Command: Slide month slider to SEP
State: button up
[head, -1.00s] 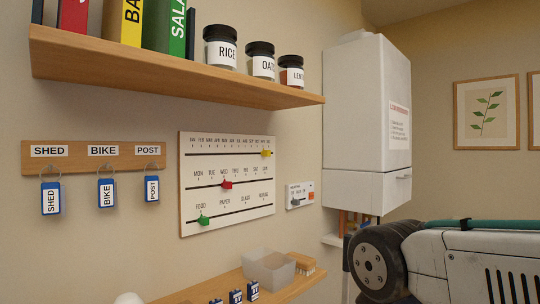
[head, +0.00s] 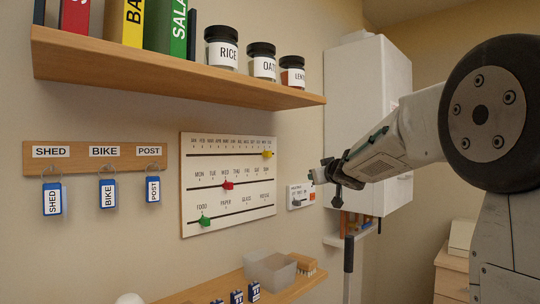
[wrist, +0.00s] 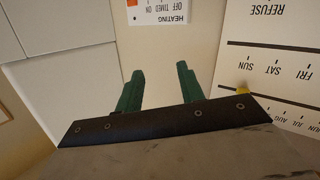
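A white slider board (head: 230,165) hangs on the wall with three black tracks. The month slider is the yellow tab (head: 267,154) on the top track, near the right end of the small month labels; the exact month is too small to read. In the wrist view, which looks upside down, a bit of the yellow tab (wrist: 243,89) shows at the edge of my gripper housing. My gripper (head: 316,175) is right of the board, near the heating panel. In the wrist view its two green fingers (wrist: 159,82) stand apart with nothing between them.
A red tab (head: 227,185) and a green tab (head: 205,221) sit on the lower tracks. The heating switch panel (head: 301,194) is beside the board.

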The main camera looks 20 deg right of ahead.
jog(key=w+a+r+n+t+y, duration=0.2)
jog(key=w+a+r+n+y, duration=0.1)
jog(key=a+r+y, duration=0.25)
jog(key=n+g+y, duration=0.1)
jog(key=n+y, duration=0.1)
jog(key=y, duration=0.2)
send_near(270, 153)
jog(key=w, duration=0.2)
jog(key=shift+m, duration=0.3)
jog(key=x, duration=0.7)
jog(key=shift+w+a, duration=0.2)
jog(key=shift+a, duration=0.2)
jog(key=shift+c, duration=0.4)
